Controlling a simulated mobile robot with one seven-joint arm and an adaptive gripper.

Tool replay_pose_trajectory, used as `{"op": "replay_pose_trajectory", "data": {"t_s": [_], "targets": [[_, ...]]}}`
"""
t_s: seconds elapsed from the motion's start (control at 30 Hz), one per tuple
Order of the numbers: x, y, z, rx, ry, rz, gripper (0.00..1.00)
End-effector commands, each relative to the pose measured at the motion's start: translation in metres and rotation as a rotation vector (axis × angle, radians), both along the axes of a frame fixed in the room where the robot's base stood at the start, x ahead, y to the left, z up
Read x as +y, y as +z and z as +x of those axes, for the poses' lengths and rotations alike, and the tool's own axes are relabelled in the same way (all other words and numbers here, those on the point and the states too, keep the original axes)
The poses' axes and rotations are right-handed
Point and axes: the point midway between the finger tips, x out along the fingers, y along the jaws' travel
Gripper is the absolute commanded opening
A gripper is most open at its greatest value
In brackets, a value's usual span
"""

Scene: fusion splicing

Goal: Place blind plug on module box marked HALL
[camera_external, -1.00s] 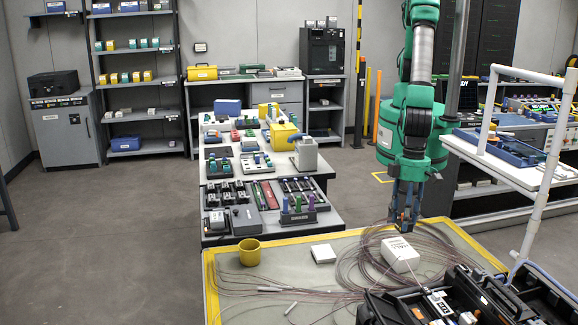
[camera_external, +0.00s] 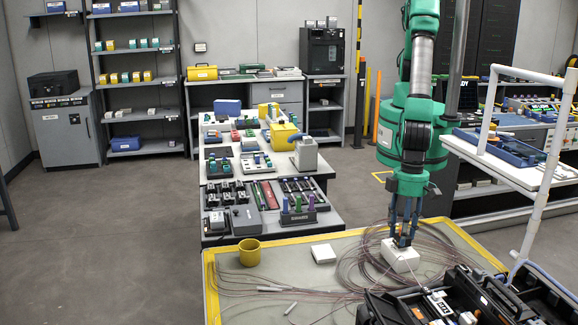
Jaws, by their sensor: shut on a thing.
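The white module box (camera_external: 401,259) sits on the yellow-edged mat at the right, among coils of thin fiber. Its top marking is mostly covered by my gripper now; it showed as HALL a second ago. My gripper (camera_external: 403,241) points straight down with its fingertips at the top of this box. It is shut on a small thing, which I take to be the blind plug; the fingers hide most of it. I cannot tell whether the plug touches the box top.
An open black case (camera_external: 490,300) with tools stands close at the front right. Loose fibers and small white sleeves lie between.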

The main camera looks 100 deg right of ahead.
Motion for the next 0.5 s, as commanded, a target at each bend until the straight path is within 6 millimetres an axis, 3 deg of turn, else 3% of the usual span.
{"op": "replay_pose_trajectory", "data": {"t_s": [0.1, 0.5], "targets": [[0.0001, -0.0085, 0.0001, 0.000, 0.000, 0.000, 0.12], [0.0000, -0.0119, 0.0001, 0.000, 0.000, 0.001, 0.12]]}}
